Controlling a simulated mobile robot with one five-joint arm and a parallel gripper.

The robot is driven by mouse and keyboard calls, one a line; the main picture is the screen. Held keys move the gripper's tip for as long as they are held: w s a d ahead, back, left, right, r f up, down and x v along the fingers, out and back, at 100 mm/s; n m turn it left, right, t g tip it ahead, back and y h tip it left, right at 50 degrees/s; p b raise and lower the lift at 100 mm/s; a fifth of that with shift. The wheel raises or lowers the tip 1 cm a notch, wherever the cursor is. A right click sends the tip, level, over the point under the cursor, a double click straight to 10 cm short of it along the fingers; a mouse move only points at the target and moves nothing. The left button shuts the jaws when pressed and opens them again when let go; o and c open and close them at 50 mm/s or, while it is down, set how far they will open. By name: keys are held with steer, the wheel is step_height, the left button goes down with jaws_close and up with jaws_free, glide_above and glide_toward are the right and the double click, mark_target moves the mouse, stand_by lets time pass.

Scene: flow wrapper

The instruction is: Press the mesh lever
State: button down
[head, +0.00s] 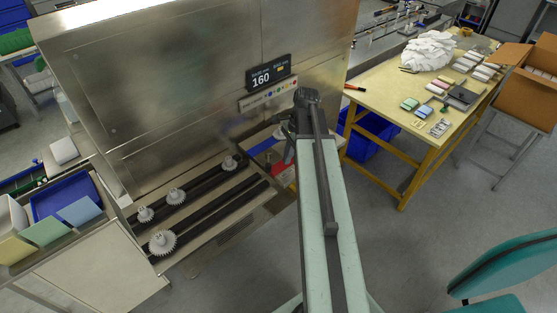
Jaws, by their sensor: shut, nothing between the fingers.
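My arm reaches away over the right end of the steel flow wrapper (200,75). My gripper (288,157) hangs down at the arm's far end, partly behind my own arm. It looks shut, with nothing seen in it. It is over a small area with a red plate (284,177) and a blue strip (263,146). A small dark upright piece (268,164) stands just left of my gripper. I cannot tell whether this is the mesh lever. I cannot tell whether my gripper touches anything.
Dark rails with several white gears (163,242) run along the machine's front. A display (268,75) reads 160. A yellow table (388,97) with cloth and small packs stands at the right. A teal chair (515,262) is at the lower right. Floor between is clear.

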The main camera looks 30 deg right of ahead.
steer(key=p+v, duration=0.7)
steer(key=v, duration=0.2)
steer(key=shift+r, duration=0.2)
steer(key=shift+s, duration=0.15)
